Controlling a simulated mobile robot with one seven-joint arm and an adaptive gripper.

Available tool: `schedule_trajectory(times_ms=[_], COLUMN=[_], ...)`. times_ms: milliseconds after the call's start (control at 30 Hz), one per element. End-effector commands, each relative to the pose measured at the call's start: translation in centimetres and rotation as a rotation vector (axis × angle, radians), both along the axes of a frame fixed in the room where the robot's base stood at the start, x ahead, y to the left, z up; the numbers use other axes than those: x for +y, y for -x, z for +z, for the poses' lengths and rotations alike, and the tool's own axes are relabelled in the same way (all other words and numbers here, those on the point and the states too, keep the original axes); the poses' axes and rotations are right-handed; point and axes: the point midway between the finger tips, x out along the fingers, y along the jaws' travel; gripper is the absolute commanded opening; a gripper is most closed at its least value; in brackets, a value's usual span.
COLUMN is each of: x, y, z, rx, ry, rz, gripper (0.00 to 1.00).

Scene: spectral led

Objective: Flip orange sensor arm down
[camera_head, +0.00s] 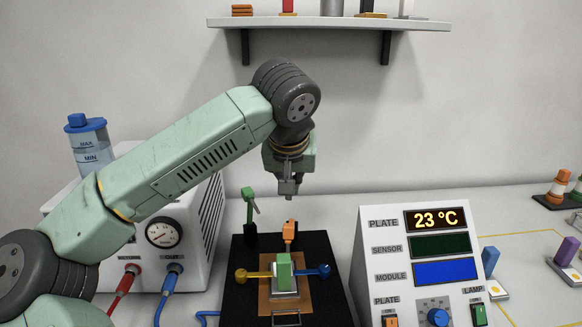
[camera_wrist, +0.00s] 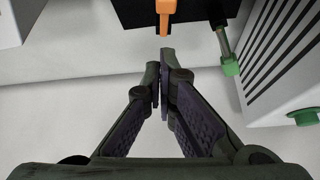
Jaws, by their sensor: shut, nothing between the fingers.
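The orange sensor arm (camera_head: 289,232) stands upright at the back of the black base plate (camera_head: 322,245), behind the green block (camera_head: 284,270) on the copper-coloured plate. It also shows at the top of the wrist view (camera_wrist: 165,14), pointing toward my gripper. My gripper (camera_head: 288,190) is shut and empty, above and behind the orange arm in the head view. In the wrist view my fingertips (camera_wrist: 165,62) are close together, just below the orange arm's end in the picture. I cannot tell whether they touch it; in the head view they look apart.
A green lever (camera_head: 250,205) stands left of the orange arm. A yellow knob (camera_head: 241,275) and a blue knob (camera_head: 323,271) flank the green block. The display panel (camera_head: 400,215) reads 23 °C at right. A white box with a gauge (camera_head: 163,233) stands at left.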

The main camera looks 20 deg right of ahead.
Motion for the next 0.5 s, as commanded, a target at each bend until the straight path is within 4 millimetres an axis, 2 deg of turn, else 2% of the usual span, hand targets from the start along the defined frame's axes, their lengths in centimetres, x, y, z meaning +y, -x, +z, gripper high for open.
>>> schedule_trajectory(times_ms=[100, 233, 500], x=[-0.6, -0.3, -0.1], y=[-1.1, -0.5, -0.2], z=[-2.0, -4.0, -5.8], rx=[0.004, 0.003, 0.0], ry=[0.002, 0.002, 0.002], rz=[-0.002, -0.004, 0.0], gripper=[0.0, 0.0, 0.0])
